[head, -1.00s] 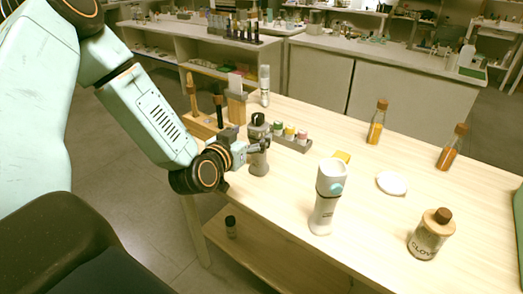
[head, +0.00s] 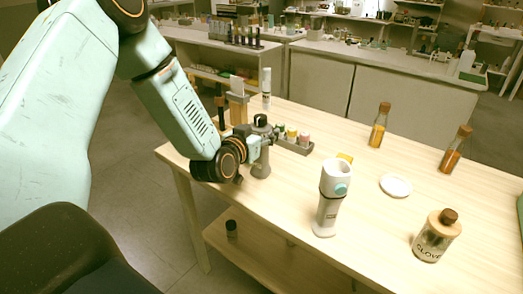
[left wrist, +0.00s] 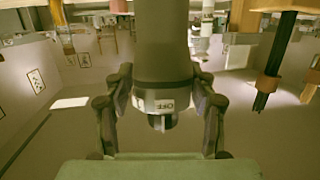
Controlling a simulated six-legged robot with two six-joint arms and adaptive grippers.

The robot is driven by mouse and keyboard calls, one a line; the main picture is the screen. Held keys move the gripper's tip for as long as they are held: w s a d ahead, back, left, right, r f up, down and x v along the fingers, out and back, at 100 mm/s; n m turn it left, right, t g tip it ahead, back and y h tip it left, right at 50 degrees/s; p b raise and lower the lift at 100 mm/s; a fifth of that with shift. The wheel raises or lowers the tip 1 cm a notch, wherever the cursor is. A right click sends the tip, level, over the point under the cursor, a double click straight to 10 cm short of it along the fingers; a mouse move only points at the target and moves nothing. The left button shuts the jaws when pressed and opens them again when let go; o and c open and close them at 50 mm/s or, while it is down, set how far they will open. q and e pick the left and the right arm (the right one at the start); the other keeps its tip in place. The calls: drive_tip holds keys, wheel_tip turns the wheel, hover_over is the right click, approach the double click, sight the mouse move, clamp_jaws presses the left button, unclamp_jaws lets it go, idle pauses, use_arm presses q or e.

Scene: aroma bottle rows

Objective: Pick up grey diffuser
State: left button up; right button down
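The grey diffuser (head: 261,168), a grey cylinder with a dark top, stands upright near the left edge of the wooden table. My right gripper is not in view.
A rack of small capped bottles (head: 297,144) stands just behind the diffuser. A white diffuser with a teal button (head: 327,210) stands to the right. A clove jar (head: 431,243), a white dish (head: 395,186) and an amber bottle (head: 378,130) stand farther right. Free tabletop lies between them.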

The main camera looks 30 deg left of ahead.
use_arm(q)
drive_tip(key=shift+a+f, duration=0.1)
drive_tip(key=c, duration=0.3)
drive_tip(key=shift+s+a, duration=0.1)
drive_tip(key=c, duration=0.3)
clamp_jaws()
